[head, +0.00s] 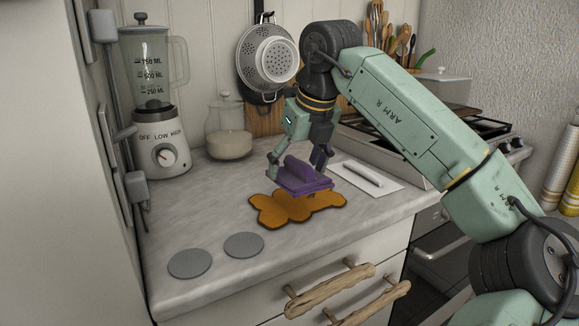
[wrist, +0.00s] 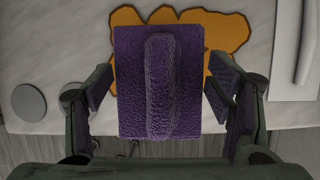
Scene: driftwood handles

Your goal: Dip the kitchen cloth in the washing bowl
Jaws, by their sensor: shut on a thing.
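The kitchen cloth is a purple square pad with a raised ridge along its middle (head: 302,178). My gripper (head: 297,163) is shut on it and holds it over an orange-brown, lobed flat mat (head: 272,214). In the wrist view the cloth (wrist: 128,100) fills the middle, with the fingers (wrist: 160,92) on either side and the mat (wrist: 232,40) beyond and partly covered. Whether the cloth touches the mat is hard to tell. I see no washing bowl in either view.
Two grey discs (head: 189,263) lie at the counter's front left. A blender (head: 160,140) and a glass jar (head: 228,130) stand behind. A white slab with a bar (head: 367,183) lies right of the cloth, near the stove (head: 420,140). Drawers with driftwood handles (head: 330,290) are below.

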